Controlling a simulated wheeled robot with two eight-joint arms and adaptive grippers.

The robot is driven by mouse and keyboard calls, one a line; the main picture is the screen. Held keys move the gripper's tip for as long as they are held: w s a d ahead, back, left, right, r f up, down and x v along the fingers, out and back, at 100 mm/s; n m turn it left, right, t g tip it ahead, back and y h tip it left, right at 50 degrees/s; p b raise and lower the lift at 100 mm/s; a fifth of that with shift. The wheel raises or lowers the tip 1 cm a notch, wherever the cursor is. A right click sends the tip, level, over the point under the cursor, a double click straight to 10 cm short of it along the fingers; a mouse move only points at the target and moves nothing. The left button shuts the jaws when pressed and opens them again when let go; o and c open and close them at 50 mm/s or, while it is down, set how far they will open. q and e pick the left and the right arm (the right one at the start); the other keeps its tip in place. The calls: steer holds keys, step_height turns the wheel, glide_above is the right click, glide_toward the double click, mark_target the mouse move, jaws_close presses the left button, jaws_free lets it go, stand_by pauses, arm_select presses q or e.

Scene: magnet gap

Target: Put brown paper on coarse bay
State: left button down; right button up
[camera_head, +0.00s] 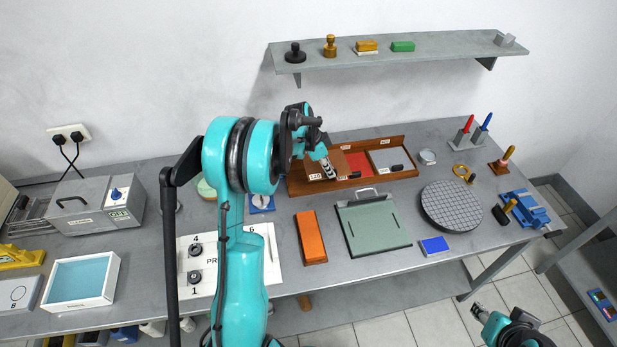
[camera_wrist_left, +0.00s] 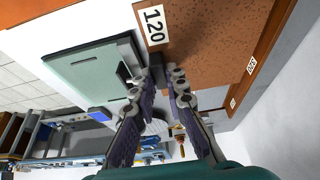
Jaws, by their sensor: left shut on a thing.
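My left gripper (camera_head: 328,168) is over the left part of the wooden tray (camera_head: 404,174). It is shut on the black tab of the brown paper (camera_head: 339,161), a speckled sheet labelled 120. In the left wrist view, the brown paper (camera_wrist_left: 205,40) fills the top, beside the tray's wooden wall (camera_wrist_left: 266,62). The paper is at the left bay, but I cannot tell whether it rests on the floor there.
The tray also holds a red sheet (camera_head: 354,162) and a grey sheet (camera_head: 388,157), each with a black tab. In front are an orange block (camera_head: 311,237), a green board (camera_head: 373,224) and a round gridded plate (camera_head: 451,205). A shelf (camera_head: 430,49) hangs above.

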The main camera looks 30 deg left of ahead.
mark_target(308, 168)
arm_select(q)
steer(key=a+f, duration=0.1)
steer(key=a, duration=0.1)
steer(key=a+f, duration=0.2)
steer(key=a, duration=0.1)
steer(key=a+f+b, duration=0.1)
steer(key=a, duration=0.1)
steer(key=shift+s+a+f, duration=0.2)
steer(key=shift+f, duration=0.1)
steer(key=shift+f+b, duration=0.4)
steer(key=shift+f, duration=1.65)
steer(key=shift+f, duration=0.2)
steer(key=c, duration=1.5)
jaws_free()
steer(key=shift+c, duration=0.2)
steer(key=shift+r, duration=0.1)
steer(key=shift+r, duration=0.1)
